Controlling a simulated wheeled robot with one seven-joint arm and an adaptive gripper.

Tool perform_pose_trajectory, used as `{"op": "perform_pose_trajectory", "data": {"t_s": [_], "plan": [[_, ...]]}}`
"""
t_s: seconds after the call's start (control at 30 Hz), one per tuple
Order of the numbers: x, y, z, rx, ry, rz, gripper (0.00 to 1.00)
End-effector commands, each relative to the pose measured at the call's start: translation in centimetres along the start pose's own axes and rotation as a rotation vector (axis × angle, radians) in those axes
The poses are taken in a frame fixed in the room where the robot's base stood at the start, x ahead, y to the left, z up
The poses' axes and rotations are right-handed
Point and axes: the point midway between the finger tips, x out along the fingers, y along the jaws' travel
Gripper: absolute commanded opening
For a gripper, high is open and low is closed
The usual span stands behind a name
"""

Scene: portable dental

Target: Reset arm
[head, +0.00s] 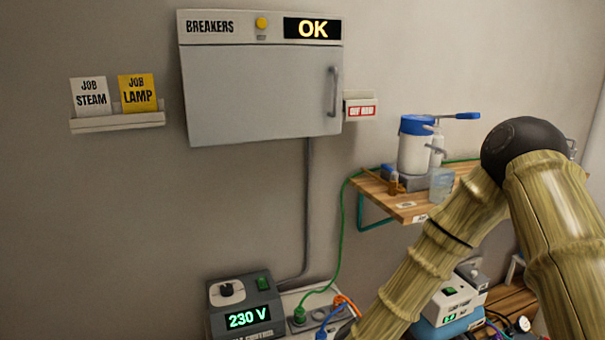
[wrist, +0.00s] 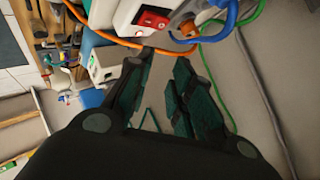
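In the wrist view, my gripper (wrist: 163,62) has its two dark green fingers apart, with bare grey surface between them. It is open and holds nothing. An orange cable and a white socket box with a red switch (wrist: 150,19) lie just beyond the fingertips; whether the fingers touch anything cannot be told. In the head view, my bamboo-patterned arm crosses the right side and bends at a black joint. The arm's end runs out of the bottom of that view, so my gripper is hidden there.
A grey breaker cabinet (head: 262,95) showing OK hangs shut on the wall. Left of it, a card holder (head: 118,123) has two job cards. A wooden shelf (head: 408,205) with a blue-lidded pot (head: 414,150) stands behind my arm. A 230 V unit (head: 244,303) and several cables (head: 338,235) are below.

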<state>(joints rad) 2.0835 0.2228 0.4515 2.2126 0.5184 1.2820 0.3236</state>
Motion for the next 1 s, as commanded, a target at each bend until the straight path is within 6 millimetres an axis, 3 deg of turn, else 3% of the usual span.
{"op": "perform_pose_trajectory", "data": {"t_s": [0.03,0.27,0.4,0.6,0.8,1.0], "plan": [[0.2,2.8,1.9,-0.056,-0.047,0.018,0.22],[-0.8,14.1,8.8,-0.310,-0.277,0.090,0.22],[-2.8,21.2,12.2,-0.458,-0.429,0.136,0.22],[-6.9,31.0,15.5,-0.653,-0.652,0.201,0.22],[-10.7,37.5,16.9,-0.780,-0.818,0.245,0.22],[-13.8,41.9,17.3,-0.866,-0.941,0.277,0.22]]}}
